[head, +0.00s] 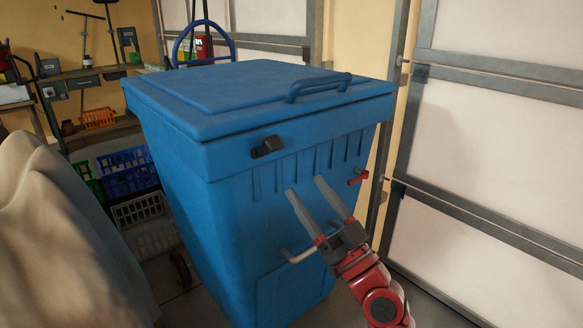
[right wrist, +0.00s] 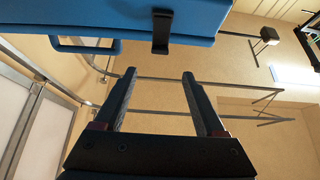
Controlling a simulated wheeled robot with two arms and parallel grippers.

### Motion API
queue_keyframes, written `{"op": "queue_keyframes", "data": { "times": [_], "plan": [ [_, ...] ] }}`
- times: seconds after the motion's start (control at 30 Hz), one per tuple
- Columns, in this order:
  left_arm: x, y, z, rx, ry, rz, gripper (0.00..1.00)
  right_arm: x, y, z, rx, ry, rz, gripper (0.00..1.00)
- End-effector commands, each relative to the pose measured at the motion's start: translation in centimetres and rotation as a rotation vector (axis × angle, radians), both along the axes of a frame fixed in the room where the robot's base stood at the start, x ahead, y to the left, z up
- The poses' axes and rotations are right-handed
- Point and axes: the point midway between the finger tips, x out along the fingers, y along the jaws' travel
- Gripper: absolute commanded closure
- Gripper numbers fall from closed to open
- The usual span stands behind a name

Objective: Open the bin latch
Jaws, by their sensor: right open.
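The blue bin (head: 215,200) stands upright with its lid (head: 250,85) down. A small black latch (head: 267,147) sits on the front rim of the lid; it also shows in the right wrist view (right wrist: 162,32). A small red part (head: 357,177) shows at the bin's right front, below the lid. My right gripper (head: 306,186) is open and empty in front of the bin, lower than the black latch and to its right. In the right wrist view the fingers (right wrist: 159,75) point toward the latch, apart from it. My left gripper is not in view.
A blue lid handle (head: 320,88) stands on the lid's right side. Shelves with crates (head: 128,172) stand behind left. A beige draped shape (head: 60,240) fills the left foreground. A white panelled door with grey rails (head: 490,150) is at right.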

Motion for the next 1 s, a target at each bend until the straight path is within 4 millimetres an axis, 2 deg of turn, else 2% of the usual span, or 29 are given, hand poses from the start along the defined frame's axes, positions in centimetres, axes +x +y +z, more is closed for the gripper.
{"op": "queue_keyframes", "data": {
  "times": [0.1,0.3,0.67,0.77,0.87,0.97,1.0],
  "plan": [
    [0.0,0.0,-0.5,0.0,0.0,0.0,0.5,-1.6,-1.4,-1.6,0.002,0.001,-0.006,0.28],
    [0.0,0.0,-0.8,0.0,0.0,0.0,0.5,-3.2,-2.4,-2.6,0.002,-0.001,-0.002,0.28],
    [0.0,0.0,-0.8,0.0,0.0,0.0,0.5,-3.5,-2.6,-2.7,0.001,-0.002,-0.001,0.28],
    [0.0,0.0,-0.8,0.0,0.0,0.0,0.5,-2.8,-3.3,-3.2,0.028,0.014,-0.023,0.28],
    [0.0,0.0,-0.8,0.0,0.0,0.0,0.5,-0.7,-5.8,-5.0,0.114,0.068,-0.107,0.28],
    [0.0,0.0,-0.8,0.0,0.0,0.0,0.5,1.9,-10.4,-8.5,0.244,0.13,-0.271,0.28],
    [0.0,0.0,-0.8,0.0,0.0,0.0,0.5,2.5,-12.6,-10.3,0.297,0.145,-0.354,0.28]
  ]
}}
